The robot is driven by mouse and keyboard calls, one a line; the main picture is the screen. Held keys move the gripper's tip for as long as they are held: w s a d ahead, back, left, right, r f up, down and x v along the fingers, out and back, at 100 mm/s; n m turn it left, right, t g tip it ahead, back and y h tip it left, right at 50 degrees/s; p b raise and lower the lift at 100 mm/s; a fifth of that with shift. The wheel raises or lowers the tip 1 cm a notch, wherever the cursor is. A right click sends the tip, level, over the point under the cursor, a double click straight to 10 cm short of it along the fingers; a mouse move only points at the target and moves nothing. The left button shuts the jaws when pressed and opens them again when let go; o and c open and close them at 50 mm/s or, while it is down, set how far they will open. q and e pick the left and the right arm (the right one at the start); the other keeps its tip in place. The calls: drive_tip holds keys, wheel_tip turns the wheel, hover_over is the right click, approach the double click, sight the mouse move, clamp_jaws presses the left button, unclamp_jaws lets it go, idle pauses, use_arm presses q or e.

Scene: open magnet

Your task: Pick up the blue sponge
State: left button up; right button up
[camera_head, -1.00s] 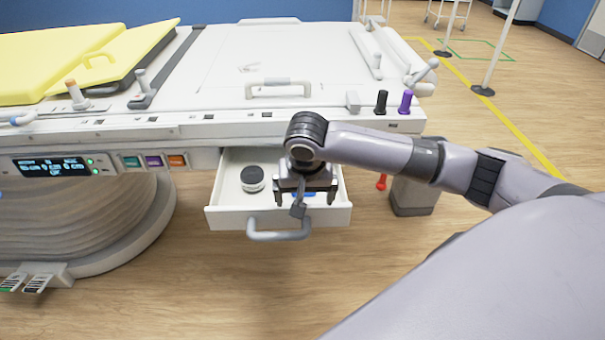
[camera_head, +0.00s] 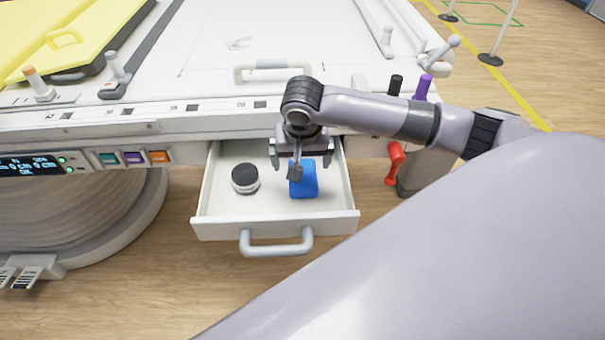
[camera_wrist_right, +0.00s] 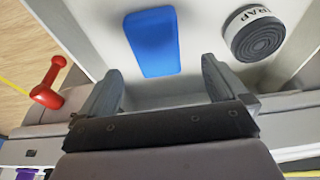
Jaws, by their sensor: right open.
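The blue sponge (camera_head: 304,180) lies flat in the right half of the open white drawer (camera_head: 225,228). In the right wrist view the sponge (camera_wrist_right: 153,42) lies beyond the fingertips, roughly in line with the gap between them. My right gripper (camera_head: 302,160) is over the back part of the drawer, open and empty, with its fingers apart and the sponge outside them. The gripper also shows in the right wrist view (camera_wrist_right: 155,85). Part of the sponge is hidden by a dark piece of my gripper in the head view. My left gripper is not in view.
A round dark strap roll (camera_head: 245,178) lies in the drawer left of the sponge. The drawer's grey handle (camera_head: 276,243) sticks out in front. The white table (camera_head: 215,110) edge overhangs the drawer's back. A red handle (camera_head: 394,163) hangs right of the drawer.

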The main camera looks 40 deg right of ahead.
drive_tip(key=x, duration=0.5)
drive_tip(key=shift+s+d+f+b, duration=0.1)
drive_tip(key=shift+s+f+b, duration=0.2)
drive_tip(key=shift+b, duration=0.05)
drive_tip(key=shift+c, duration=0.3)
drive_tip(key=c, duration=1.1)
drive_tip(key=shift+c, duration=0.2)
wheel_tip(320, 180, up, 20)
drive_tip(key=p, duration=0.2)
drive_tip(key=shift+p, duration=0.4)
